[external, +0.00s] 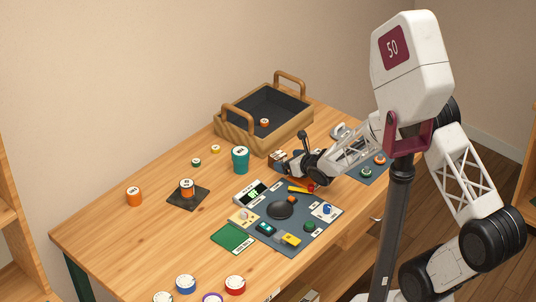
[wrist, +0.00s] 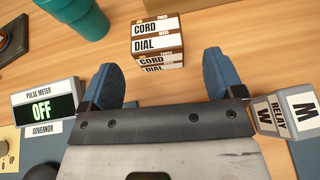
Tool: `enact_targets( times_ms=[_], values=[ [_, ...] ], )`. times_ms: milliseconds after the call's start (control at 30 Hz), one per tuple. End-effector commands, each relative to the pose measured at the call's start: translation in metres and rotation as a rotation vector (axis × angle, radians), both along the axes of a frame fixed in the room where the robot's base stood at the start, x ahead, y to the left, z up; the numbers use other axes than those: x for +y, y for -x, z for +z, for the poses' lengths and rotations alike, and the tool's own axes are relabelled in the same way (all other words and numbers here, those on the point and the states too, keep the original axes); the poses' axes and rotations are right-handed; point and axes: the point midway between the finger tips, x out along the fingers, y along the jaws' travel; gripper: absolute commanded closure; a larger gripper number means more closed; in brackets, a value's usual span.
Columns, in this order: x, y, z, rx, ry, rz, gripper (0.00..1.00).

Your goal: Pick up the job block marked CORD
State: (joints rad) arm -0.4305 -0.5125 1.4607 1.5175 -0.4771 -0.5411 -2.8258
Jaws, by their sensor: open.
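A brown-and-white block marked CORD (wrist: 157,28) shows at the top middle of the wrist view. A label marked DIAL (wrist: 157,45) lies directly against it on the near side; I cannot tell whether this is one block or two touching. In the external view a small brown block (external: 277,156) is by the crate's near corner, partly hidden by my wrist. My gripper (wrist: 163,66) is open and empty, its blue fingers spread, with the CORD block beyond and between the fingertips.
A RELAY block (wrist: 283,112) stands close right of my gripper. A pulse meter reading OFF (wrist: 45,108) is at left, a teal cup (wrist: 78,15) at upper left. The wooden crate (external: 230,135) stands behind. The grey mat (external: 285,240) carries several parts.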

Motion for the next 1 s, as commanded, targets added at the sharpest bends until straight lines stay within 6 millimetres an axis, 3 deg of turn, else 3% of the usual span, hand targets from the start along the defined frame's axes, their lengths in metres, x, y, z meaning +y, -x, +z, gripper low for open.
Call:
enact_targets(
  times_ms=[400,1000],
  values=[
    [0.022,-0.024,-0.013,0.001,0.001,0.0,0.13],
    [0.024,-0.027,-0.014,0.001,0.001,-0.001,0.13]
  ],
)
